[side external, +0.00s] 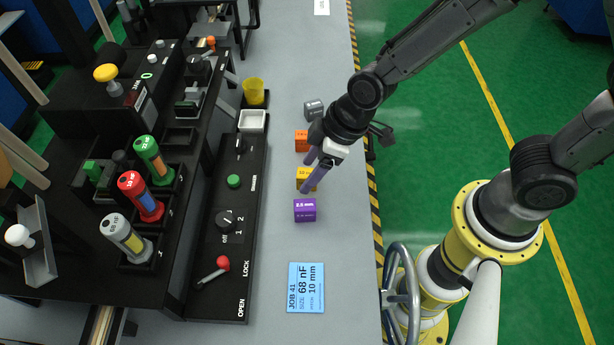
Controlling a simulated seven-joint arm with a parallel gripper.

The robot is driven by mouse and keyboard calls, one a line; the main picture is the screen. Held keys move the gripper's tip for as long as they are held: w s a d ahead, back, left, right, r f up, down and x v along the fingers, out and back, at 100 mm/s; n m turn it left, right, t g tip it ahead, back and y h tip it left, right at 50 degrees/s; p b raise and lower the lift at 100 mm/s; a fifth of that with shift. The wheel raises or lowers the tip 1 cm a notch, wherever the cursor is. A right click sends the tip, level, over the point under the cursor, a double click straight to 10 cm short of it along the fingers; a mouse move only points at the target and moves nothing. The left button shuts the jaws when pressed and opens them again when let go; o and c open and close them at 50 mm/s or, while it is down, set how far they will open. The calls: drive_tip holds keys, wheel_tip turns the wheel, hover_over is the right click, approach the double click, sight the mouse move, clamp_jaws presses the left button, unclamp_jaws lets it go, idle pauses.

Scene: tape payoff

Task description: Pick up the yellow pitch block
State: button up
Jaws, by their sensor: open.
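The yellow pitch block (301,184) stands on the grey bench, between an orange block (301,140) and a purple block (305,210). Its printed top label is partly covered.
A grey block (313,110) stands beyond the orange one, close to my wrist. A blue job card (305,287) lies nearer the camera. The black control panel (222,255) with knobs and a red-tipped lever borders the blocks on the left. Bare bench lies between card and purple block.

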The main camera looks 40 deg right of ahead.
clamp_jaws()
idle(0.4)
drive_tip(key=shift+w+r, duration=0.1)
